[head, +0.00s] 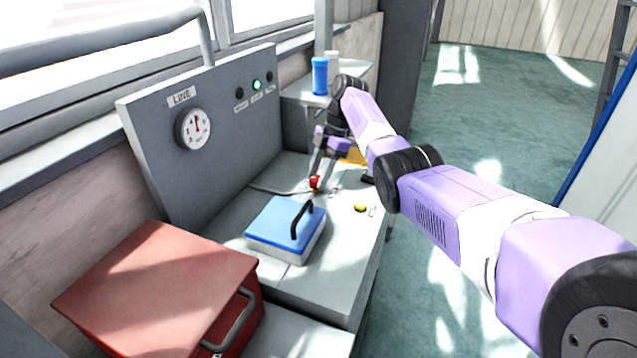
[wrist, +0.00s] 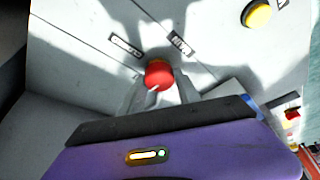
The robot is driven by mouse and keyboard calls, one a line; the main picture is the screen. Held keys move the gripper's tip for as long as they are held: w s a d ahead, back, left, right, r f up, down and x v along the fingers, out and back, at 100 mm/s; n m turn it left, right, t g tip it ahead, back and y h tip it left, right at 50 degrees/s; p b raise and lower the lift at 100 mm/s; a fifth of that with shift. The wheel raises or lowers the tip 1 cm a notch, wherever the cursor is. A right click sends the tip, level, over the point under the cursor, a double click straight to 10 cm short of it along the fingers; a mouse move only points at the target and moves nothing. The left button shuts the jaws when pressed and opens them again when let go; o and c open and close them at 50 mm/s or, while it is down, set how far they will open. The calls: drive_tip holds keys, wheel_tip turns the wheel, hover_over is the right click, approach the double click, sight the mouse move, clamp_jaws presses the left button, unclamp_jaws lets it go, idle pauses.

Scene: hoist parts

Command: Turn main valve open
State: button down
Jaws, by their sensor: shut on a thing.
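The valve knob (wrist: 159,73) is a small red knob on the grey console top, between two small label plates in the wrist view. It also shows in the head view (head: 315,182) under my gripper. My gripper (wrist: 160,85) comes from above with a finger on each side of the knob and is shut on it. The fingers hide the knob's lower sides.
A yellow button (head: 360,207) is on the console near the knob. A blue-lidded box (head: 287,225) with a black handle and a red case (head: 160,285) stand nearer. A green lamp (head: 257,85) is lit on the panel. Blue and white bottles (head: 320,75) stand on a shelf behind.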

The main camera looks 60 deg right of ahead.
drive_tip(key=shift+n, duration=0.3)
drive_tip(key=c, duration=0.9)
unclamp_jaws()
drive_tip(key=shift+o, duration=0.2)
drive_tip(key=b+v, duration=0.1)
drive_tip(key=v, duration=0.6)
drive_tip(key=shift+d+r, duration=0.15)
drive_tip(key=shift+r, duration=0.2)
